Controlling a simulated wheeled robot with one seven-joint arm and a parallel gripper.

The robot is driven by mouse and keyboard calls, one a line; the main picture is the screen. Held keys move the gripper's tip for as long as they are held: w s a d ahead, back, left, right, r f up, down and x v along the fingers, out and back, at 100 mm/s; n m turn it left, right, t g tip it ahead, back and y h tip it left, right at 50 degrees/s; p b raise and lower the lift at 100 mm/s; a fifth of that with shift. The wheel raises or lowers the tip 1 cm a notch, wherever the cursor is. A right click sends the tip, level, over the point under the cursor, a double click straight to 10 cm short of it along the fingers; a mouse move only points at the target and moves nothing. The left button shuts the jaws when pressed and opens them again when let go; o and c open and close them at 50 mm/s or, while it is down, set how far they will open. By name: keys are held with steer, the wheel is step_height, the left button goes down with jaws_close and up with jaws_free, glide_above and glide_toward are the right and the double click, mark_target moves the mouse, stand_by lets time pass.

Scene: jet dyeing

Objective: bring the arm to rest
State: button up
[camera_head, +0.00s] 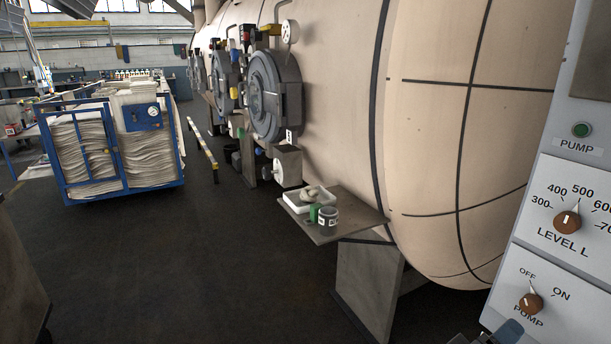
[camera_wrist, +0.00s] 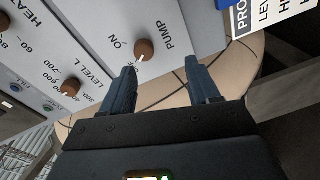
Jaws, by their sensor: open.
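My gripper (camera_wrist: 160,64) is open and empty in the wrist view, its two dark blue fingers apart. The brown PUMP knob (camera_wrist: 145,49) shows just beyond the fingertips, nearer the left finger; I cannot tell whether they touch. In the head view, the PUMP knob (camera_head: 530,303) is low on the panel, its pointer toward OFF. Part of my gripper (camera_head: 500,334) shows at the bottom edge in front of the panel, mostly cut off.
The control panel (camera_head: 536,262) fills the right side. A large beige vessel (camera_head: 430,130) stands behind it. A small shelf (camera_head: 355,222) holds a white tray (camera_head: 297,203) and a dark jar (camera_head: 328,221). A blue cart (camera_head: 125,190) with folded fabric stands left. The middle floor is clear.

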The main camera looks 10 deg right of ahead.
steer(key=s+a+f+n+t+y, duration=0.2)
steer(key=s+a+f+y, duration=0.35)
steer(key=s, duration=0.35)
steer(key=s+a+f+n+t+y, duration=0.2)
steer(key=s+a+f+y, duration=0.2)
steer(key=s+f+y, duration=0.4)
steer(key=s+a+r+m+t+y, duration=0.1)
steer(key=s+a+r+m+t, duration=0.1)
steer(key=s+r, duration=0.6)
steer(key=s+a+r+m+t+y, duration=0.1)
steer(key=s+a+r+m+t, duration=0.1)
steer(key=s+r, duration=0.6)
steer(key=shift+s+a+r+m, duration=0.3)
steer(key=shift+a+r+m, duration=0.4)
steer(key=shift+m, duration=0.2)
